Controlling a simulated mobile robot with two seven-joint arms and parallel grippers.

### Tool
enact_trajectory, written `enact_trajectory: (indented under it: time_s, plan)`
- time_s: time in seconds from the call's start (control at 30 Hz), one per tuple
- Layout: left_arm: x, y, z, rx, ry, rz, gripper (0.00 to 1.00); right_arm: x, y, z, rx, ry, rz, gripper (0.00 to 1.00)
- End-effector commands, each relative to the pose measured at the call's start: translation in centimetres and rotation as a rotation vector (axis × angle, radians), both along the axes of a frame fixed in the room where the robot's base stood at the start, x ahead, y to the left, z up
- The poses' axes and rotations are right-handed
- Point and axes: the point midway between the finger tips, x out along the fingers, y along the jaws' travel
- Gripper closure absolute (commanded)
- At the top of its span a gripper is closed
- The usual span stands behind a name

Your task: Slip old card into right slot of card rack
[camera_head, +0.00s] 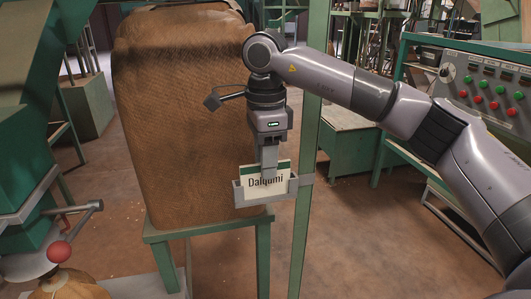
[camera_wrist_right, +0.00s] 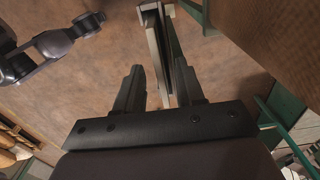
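A white card with a green top band and the word "Dalgumi" (camera_head: 267,183) stands upright in a small grey rack (camera_head: 240,194) beside the green post. My right gripper (camera_head: 269,172) points down at the card's top edge, and its fingers overlap the card in the head view. In the right wrist view the fingers (camera_wrist_right: 160,88) are apart, with a visible gap. The thin edges of the card and rack (camera_wrist_right: 155,45) run up from between the fingers, closer to the right one. I cannot tell whether a finger touches the card. The rack's slots are partly hidden. My left gripper is out of view.
A green post (camera_head: 308,130) rises just right of the rack. A large brown sack (camera_head: 180,110) on a green stand fills the space behind and left. A control panel (camera_head: 485,90) with buttons is at the right. Open floor lies at the lower middle.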

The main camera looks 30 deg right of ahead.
Motion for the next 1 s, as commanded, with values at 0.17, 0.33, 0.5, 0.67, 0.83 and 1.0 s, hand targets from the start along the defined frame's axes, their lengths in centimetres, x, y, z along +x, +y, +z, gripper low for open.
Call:
enact_trajectory:
  time_s: [0.17, 0.33, 0.5, 0.67, 0.83, 1.0]
  plan:
    - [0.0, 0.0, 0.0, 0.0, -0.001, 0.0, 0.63, 0.0, 0.0, 0.0, 0.0, 0.0, 0.0, 0.97]
    - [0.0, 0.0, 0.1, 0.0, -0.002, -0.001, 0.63, 0.0, 0.0, 0.0, 0.0, 0.0, 0.0, 1.0]
    - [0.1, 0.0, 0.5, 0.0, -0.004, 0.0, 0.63, 0.0, 0.0, 0.5, 0.0, 0.0, 0.001, 1.0]
    - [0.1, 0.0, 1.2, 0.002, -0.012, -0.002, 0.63, 0.0, 0.0, 1.3, 0.0, 0.0, 0.001, 1.0]
    - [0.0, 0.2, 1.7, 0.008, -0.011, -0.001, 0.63, 0.0, 0.0, 2.2, 0.0, 0.0, 0.001, 1.0]
    - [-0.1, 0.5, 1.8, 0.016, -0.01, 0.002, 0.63, 0.0, 0.0, 3.0, 0.0, 0.0, 0.001, 1.0]
